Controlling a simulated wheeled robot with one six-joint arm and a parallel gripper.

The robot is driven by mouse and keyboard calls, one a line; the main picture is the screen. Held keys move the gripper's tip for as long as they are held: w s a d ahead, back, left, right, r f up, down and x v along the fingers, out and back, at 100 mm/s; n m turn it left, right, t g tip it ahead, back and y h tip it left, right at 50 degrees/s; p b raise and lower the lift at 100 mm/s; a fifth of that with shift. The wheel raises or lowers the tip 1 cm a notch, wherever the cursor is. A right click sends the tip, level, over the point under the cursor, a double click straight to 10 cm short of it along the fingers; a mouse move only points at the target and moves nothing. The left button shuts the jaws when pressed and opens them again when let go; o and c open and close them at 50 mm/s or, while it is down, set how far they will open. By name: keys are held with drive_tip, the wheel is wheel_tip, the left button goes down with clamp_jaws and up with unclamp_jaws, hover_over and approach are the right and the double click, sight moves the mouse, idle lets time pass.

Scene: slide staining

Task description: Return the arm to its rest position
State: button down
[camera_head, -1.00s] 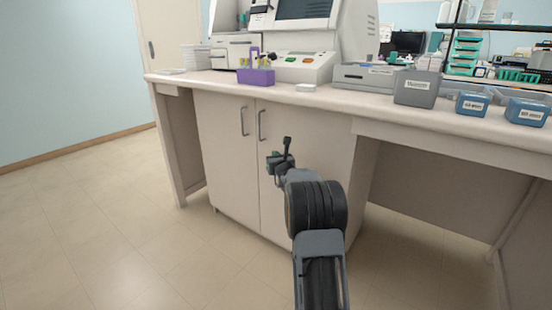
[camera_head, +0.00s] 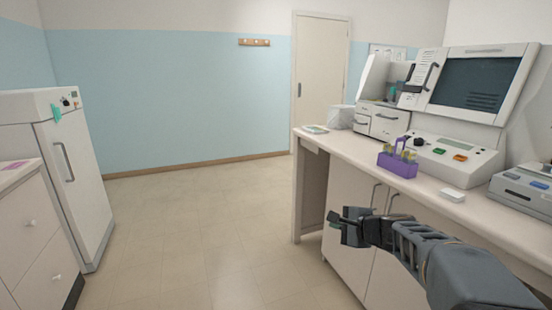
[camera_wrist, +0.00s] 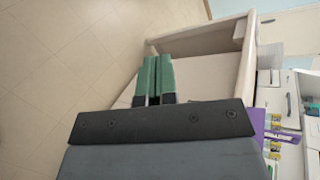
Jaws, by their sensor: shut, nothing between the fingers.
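My gripper (camera_head: 337,225) is in front of the bench cabinet in the head view, below the level of the bench top. My arm reaches in from the lower right, stretched out to the left. In the wrist view my gripper (camera_wrist: 153,62) shows its two green-padded fingers side by side, shut with nothing between them. The fingers point toward the bench end and the floor.
The bench (camera_head: 320,141) runs along the right, with a purple rack (camera_head: 398,166), a white analyzer (camera_head: 452,158) and a grey device (camera_head: 525,192) on it. A white fridge (camera_head: 75,165) and a drawer cabinet (camera_head: 30,240) stand left. The floor (camera_head: 195,220) between is clear.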

drive_tip(key=s+a+r+n+g+h+p, duration=0.1)
drive_tip(key=s+a+r+n+g+p, duration=0.15)
drive_tip(key=s+r+n+p, duration=0.35)
drive_tip(key=s+a+r+n+g+h+p, duration=0.1)
drive_tip(key=s+a+r+n+g+p, duration=0.15)
drive_tip(key=s, duration=0.45)
drive_tip(key=s+d+r+n+g+h+p, duration=0.2)
drive_tip(key=s+d+n+h+p, duration=0.2)
drive_tip(key=s+n+p, duration=0.3)
drive_tip(key=s+h+p, duration=0.1)
drive_tip(key=s+p, duration=0.1)
drive_tip(key=s, duration=0.1)
drive_tip(key=shift+s+d+r+n, duration=0.25)
drive_tip(key=shift+s+r+n, duration=0.1)
drive_tip(key=shift+s+r, duration=0.05)
